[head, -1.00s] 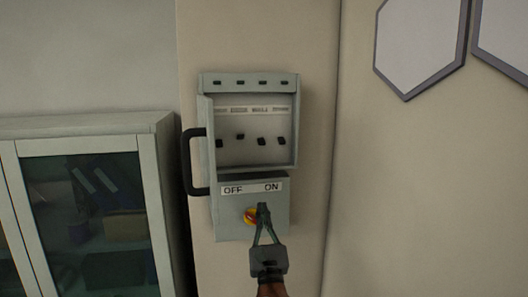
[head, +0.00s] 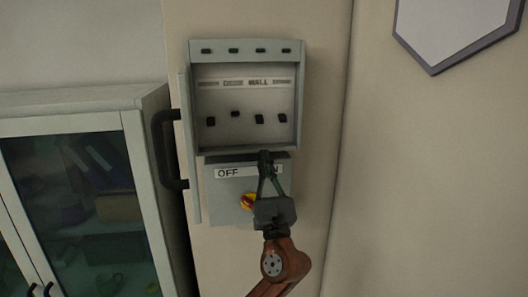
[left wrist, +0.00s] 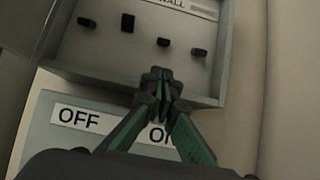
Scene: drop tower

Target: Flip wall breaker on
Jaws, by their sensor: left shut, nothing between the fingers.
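A grey breaker box (head: 300,95) hangs on the wall, its door (head: 188,150) swung open to the left. Inside is a row of several small black switches; the second from the left (head: 235,113) sits higher than its neighbours. A label strip (head: 245,83) above them ends in "WALL"; the word before it is blurred. My right gripper is out of view.
Below the box is a panel with an OFF/ON label (head: 228,172), partly covered by my gripper, and a red-yellow rotary knob (head: 247,201). A black door handle (head: 165,150) juts out left. A glass-front cabinet (head: 140,130) stands left.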

